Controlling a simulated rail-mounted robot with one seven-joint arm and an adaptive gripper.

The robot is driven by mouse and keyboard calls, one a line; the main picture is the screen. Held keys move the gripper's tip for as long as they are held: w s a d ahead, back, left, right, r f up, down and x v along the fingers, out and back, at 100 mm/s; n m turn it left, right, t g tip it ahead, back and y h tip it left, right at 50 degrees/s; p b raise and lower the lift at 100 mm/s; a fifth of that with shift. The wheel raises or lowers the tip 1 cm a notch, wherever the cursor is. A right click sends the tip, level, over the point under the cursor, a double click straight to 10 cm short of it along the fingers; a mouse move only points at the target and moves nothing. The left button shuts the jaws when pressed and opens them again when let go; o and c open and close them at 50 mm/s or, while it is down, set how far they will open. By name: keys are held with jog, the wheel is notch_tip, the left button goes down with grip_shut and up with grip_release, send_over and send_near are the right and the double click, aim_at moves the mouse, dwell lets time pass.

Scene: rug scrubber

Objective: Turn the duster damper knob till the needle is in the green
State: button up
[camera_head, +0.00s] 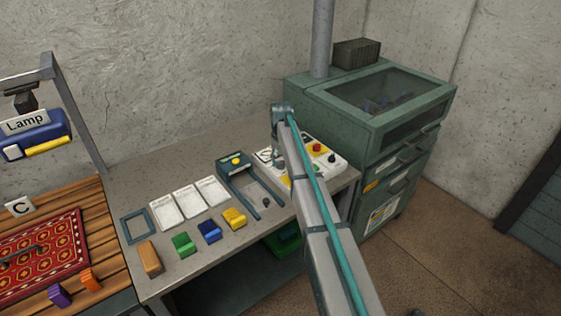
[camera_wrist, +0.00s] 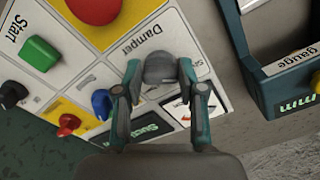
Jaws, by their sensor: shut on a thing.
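The dark grey damper knob (camera_wrist: 160,66) sits on the white panel beside the printed word "Damper" in the wrist view. My gripper (camera_wrist: 160,74) is shut on it, with one teal-and-grey finger on each side. A small dial with a dark needle and some red (camera_wrist: 186,108) shows below the knob, partly hidden by the right finger. I cannot make out its green zone or where the needle stands in it.
A dark frame labelled "gauge" (camera_wrist: 290,60) lies at right. The green duster cabinet (camera_head: 372,100) stands behind the panel.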

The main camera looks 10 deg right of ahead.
aim_at(280, 162)
jog(key=m+b, duration=0.1)
jog(key=m, duration=0.3)
jog(key=shift+a+b, duration=0.1)
jog(key=shift+b, duration=0.2)
jog(key=shift+w+m+b, duration=0.1)
jog(key=shift+m+b, duration=0.35)
jog(key=shift+m, duration=1.55)
jog(key=o, duration=1.1)
jog(key=shift+o, duration=0.2)
notch_tip(280, 162, up, 12)
